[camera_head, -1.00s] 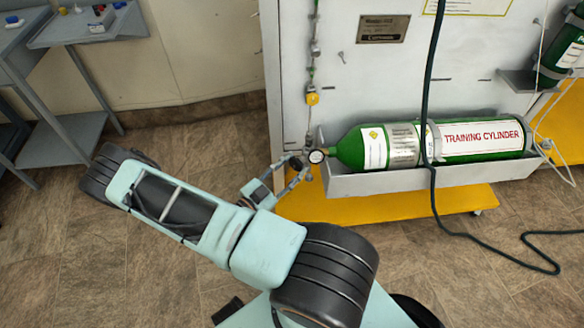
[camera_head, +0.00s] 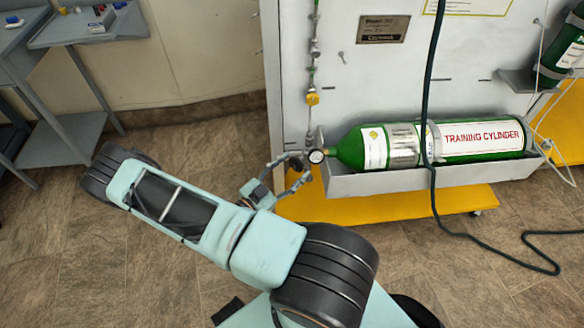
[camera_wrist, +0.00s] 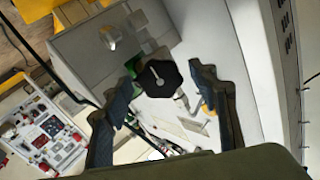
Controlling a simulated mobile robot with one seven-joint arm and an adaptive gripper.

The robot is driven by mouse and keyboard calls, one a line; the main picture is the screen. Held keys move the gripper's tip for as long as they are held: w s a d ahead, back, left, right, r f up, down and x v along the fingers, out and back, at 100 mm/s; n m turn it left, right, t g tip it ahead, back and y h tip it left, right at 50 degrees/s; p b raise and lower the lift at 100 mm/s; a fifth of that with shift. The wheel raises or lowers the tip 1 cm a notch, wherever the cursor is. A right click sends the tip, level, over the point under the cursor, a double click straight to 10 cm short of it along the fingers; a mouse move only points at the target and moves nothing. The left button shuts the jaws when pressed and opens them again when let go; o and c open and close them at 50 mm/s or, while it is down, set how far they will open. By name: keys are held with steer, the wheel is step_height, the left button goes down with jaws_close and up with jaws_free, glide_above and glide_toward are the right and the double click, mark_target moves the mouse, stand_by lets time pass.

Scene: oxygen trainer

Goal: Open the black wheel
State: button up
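The black wheel (camera_wrist: 160,78) is a dark, many-sided knob with a light centre, facing the camera in the wrist view. My gripper (camera_wrist: 162,70) is open, with one finger to the left of the wheel and one to the right. The fingertips are close to its rim; I cannot tell whether either touches. In the head view my gripper (camera_head: 291,172) is beside the gauge (camera_head: 316,156) at the neck of the green training cylinder (camera_head: 350,148). The wheel is too small and partly covered there to make out clearly.
The cylinder lies in a grey trough (camera_head: 430,178) on the white panel. A dark hose (camera_head: 431,90) hangs across it to the floor. A yellow base (camera_head: 385,206) is below. A grey cart (camera_head: 90,25) stands at the upper left, with clear floor between.

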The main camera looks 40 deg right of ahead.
steer(key=s+a, duration=0.2)
steer(key=a, duration=0.9)
steer(key=shift+a, duration=0.4)
steer(key=shift+s, duration=0.1)
